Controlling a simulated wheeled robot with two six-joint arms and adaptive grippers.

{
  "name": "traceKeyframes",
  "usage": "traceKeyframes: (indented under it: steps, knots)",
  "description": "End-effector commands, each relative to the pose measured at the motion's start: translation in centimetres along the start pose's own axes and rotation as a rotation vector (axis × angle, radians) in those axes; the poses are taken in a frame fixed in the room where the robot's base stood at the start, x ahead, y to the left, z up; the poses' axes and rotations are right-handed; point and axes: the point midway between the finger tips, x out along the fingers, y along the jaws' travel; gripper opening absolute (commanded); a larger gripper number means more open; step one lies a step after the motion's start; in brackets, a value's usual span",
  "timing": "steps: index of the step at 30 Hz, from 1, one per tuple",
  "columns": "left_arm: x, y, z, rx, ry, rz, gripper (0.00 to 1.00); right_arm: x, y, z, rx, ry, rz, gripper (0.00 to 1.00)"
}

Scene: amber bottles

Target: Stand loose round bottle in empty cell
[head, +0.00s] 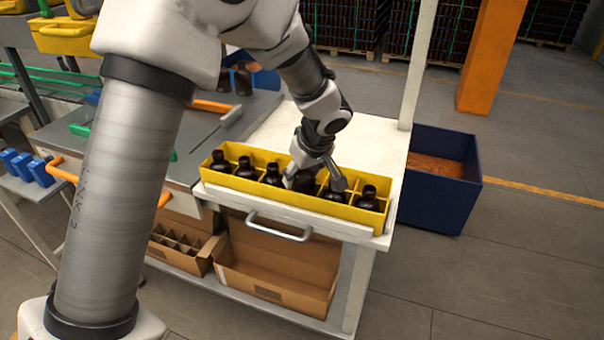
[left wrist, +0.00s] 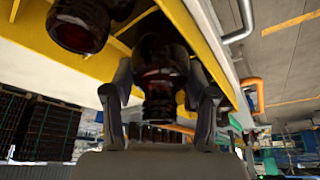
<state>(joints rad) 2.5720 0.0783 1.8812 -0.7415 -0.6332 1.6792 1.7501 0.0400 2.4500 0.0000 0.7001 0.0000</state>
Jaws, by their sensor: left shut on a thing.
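A long yellow crate (head: 349,211) divided into cells stands on the white table's front edge. Dark amber bottles stand upright in it, among them one at the left end (head: 220,163) and one at the right end (head: 369,201). My left gripper (head: 315,181) is over the crate's middle, pointing down, shut on a dark round bottle (head: 304,183). In the left wrist view the held bottle (left wrist: 162,75) is between both fingers, beside the yellow crate wall (left wrist: 202,28). The held bottle's base is hidden, so I cannot tell whether it touches the cell floor. My right gripper is not in view.
The white table (head: 375,140) has clear room behind the crate. A metal handle (head: 279,229) sticks out below the crate's front. A dark blue bin (head: 440,205) stands right of the table, and an open cardboard box (head: 275,265) sits on the shelf below.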

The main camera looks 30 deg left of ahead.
Motion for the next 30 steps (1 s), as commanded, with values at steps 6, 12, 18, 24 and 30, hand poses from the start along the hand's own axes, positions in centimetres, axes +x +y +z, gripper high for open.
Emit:
traceKeyframes:
  steps: [6,12,18,24,30]
  knots:
    - [0.2,0.0,0.1,0.0,0.0,0.0,0.86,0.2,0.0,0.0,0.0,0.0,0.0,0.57]
    - [0.2,0.0,0.1,0.0,0.0,0.0,0.86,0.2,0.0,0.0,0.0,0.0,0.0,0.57]
    - [-0.5,0.0,0.0,0.0,0.002,0.002,0.86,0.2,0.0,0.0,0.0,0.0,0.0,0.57]
    - [-4.7,0.1,-0.1,-0.002,0.005,0.004,0.86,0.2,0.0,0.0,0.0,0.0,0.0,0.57]
    - [-9.6,0.0,0.0,-0.001,0.003,0.003,0.86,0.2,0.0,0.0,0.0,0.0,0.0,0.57]
